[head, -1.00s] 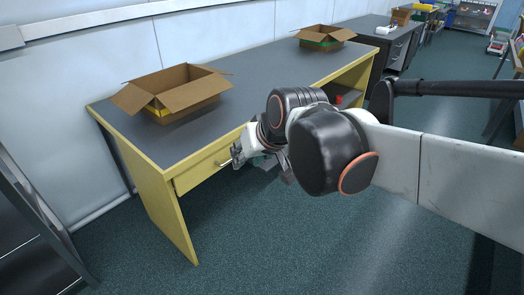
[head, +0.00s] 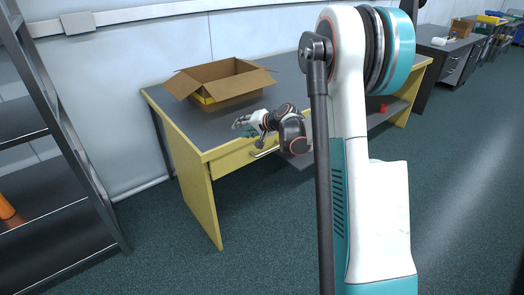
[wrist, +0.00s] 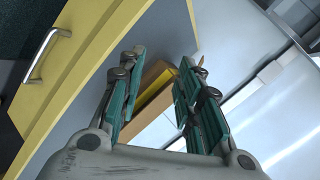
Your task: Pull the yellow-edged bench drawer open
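The bench drawer (head: 232,160) has a yellow front under the dark benchtop and looks shut, flush with the bench. Its metal bar handle (head: 266,152) shows below my gripper in the head view. In the wrist view the handle (wrist: 45,56) lies at the upper left on the yellow front (wrist: 75,62), outside the fingers and apart from them. My gripper (head: 240,121) is over the benchtop's front part, above and left of the handle. In the wrist view my gripper (wrist: 160,84) has its two teal fingers spread, with nothing held between them.
An open cardboard box (head: 228,83) stands on the benchtop (head: 180,118) behind my gripper. A dark metal shelf rack (head: 50,150) is at the left. A red object (head: 383,108) sits on the bench's lower shelf. The floor before the bench is clear.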

